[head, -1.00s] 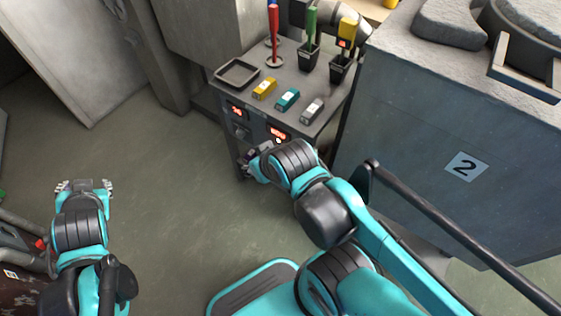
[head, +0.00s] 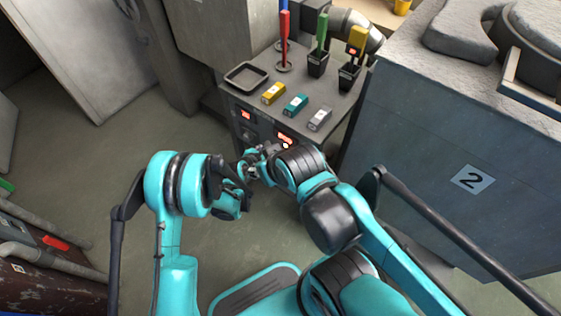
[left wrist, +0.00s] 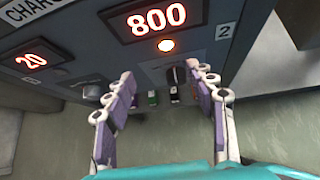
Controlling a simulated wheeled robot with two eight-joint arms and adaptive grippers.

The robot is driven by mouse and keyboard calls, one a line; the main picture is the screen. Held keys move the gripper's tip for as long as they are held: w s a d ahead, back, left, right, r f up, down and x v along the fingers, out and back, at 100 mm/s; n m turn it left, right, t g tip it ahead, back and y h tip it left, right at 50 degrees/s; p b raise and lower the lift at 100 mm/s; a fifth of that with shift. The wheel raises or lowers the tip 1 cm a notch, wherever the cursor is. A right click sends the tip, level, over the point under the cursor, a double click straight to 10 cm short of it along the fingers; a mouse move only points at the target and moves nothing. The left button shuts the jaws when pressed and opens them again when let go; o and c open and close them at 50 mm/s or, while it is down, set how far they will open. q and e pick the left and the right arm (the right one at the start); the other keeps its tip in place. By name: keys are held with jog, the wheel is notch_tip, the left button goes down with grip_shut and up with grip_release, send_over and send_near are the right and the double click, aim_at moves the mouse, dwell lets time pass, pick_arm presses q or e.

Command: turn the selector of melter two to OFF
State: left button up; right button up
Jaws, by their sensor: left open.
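The front panel of melter two shows close up in the left wrist view, with a lit red display (left wrist: 160,19) reading 800, a glowing orange lamp (left wrist: 166,45) and a "2" label (left wrist: 224,31). Below the lamp is the black selector (left wrist: 177,76); I cannot read its setting. My left gripper (left wrist: 160,71) is open, its purple-padded fingers either side of the selector, which appears nearer the right finger. I see no clear contact. In the head view the ends of both arms crowd together before the panel, so my right gripper's jaws cannot be made out.
A second display (left wrist: 31,60) reads 20, with another knob (left wrist: 92,93) below it. A tray (head: 245,75), colored blocks and tool cups stand on the panel's top. The grey block marked 2 (head: 472,179) stands right.

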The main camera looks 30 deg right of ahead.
pick_arm(q)
jog(key=d+f+m+y+b, duration=0.1)
jog(key=d+f, duration=0.3)
jog(key=f, duration=0.7)
jog(key=shift+w+d+m+g+b, duration=0.15)
jog(key=shift+w+m+g+b, duration=0.25)
jog(key=shift+b, duration=0.5)
jog(key=c, duration=1.2)
